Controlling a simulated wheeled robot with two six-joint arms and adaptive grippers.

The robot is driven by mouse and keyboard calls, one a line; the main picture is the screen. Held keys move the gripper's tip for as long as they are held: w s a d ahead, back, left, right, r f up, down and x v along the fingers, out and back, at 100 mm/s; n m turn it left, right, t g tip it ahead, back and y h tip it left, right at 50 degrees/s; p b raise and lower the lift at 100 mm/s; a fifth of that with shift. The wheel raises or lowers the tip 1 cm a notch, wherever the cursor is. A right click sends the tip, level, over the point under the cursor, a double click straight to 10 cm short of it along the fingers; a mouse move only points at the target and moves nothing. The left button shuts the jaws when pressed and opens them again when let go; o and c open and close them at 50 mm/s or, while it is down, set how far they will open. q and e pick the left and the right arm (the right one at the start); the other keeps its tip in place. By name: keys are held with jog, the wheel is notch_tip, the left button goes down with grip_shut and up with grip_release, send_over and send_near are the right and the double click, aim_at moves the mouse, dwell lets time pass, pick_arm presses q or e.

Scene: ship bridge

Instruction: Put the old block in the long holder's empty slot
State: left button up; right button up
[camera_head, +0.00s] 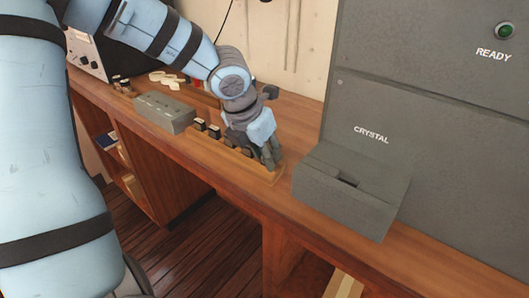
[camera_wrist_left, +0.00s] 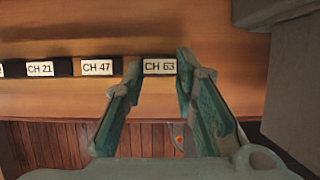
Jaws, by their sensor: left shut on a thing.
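The long holder (camera_head: 262,174) is a low wooden rack along the desk's front edge, with a row of dark blocks in it. In the left wrist view the holder (camera_wrist_left: 50,100) shows blocks labelled CH 21 (camera_wrist_left: 40,69) and CH 47 (camera_wrist_left: 97,67). My left gripper (camera_head: 270,158) is at the holder's right end, shut on the block labelled CH 63 (camera_wrist_left: 160,66). That block is in line with the others, at or in the holder; how deep it sits is hidden. No empty slot shows clearly. My right gripper is not in view.
A grey unit (camera_head: 350,198) with a slot, under the word CRYSTAL, stands close to the right of my left gripper. A grey box (camera_head: 166,111) with holes on top stands left of the holder. Small pale pieces (camera_head: 165,78) lie behind it.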

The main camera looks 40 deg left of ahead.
pick_arm(q)
jog(key=shift+f, duration=0.1)
dwell(0.6)
jog(key=o, duration=1)
jog(key=shift+c, duration=0.2)
jog(key=v, duration=0.8)
